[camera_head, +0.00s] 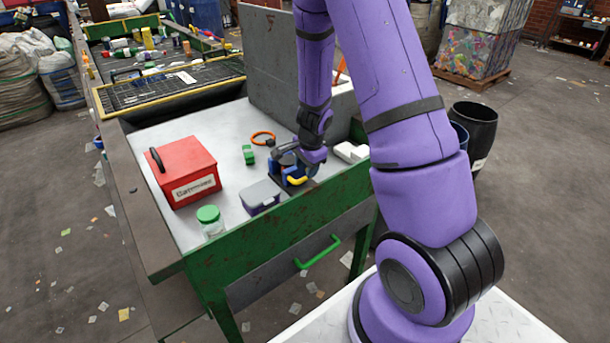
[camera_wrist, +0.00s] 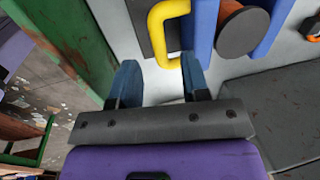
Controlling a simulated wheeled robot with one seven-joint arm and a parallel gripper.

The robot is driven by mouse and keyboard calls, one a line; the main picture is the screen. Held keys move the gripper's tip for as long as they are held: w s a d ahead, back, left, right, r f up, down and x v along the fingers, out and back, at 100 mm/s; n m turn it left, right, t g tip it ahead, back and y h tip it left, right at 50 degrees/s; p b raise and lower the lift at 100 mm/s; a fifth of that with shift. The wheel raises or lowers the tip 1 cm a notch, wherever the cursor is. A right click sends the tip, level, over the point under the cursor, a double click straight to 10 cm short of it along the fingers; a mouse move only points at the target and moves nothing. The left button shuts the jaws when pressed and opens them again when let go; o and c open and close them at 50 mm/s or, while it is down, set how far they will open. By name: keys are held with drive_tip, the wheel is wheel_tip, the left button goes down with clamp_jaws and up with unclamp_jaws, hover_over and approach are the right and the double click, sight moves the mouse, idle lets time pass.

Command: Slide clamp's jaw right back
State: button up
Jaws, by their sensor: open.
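The clamp (camera_head: 293,180), blue with a yellow handle, is at the front edge of the white tabletop, partly hidden by my arm. In the wrist view its yellow handle (camera_wrist: 158,32) bends like a hook at the top, beside a blue upright part (camera_wrist: 203,28). A dark round disc (camera_wrist: 243,32) and another blue part (camera_wrist: 271,30) lie right of that. I cannot tell which blue part is the jaw. My gripper (camera_wrist: 162,86) is open with nothing between its fingers; the yellow handle is just ahead of them, apparently apart.
A red box (camera_head: 185,170), a jar with a green lid (camera_head: 210,220), a grey-lidded container (camera_head: 261,196), a green block (camera_head: 249,154) and an orange ring (camera_head: 263,138) share the tabletop. A grey panel (camera_head: 270,70) stands behind. The green table edge (camera_wrist: 70,35) is left in the wrist view.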

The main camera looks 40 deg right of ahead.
drive_tip(key=shift+w+f, duration=0.15)
drive_tip(key=shift+f, duration=0.75)
drive_tip(key=shift+w+f, duration=0.15)
drive_tip(key=shift+f, duration=0.75)
clamp_jaws()
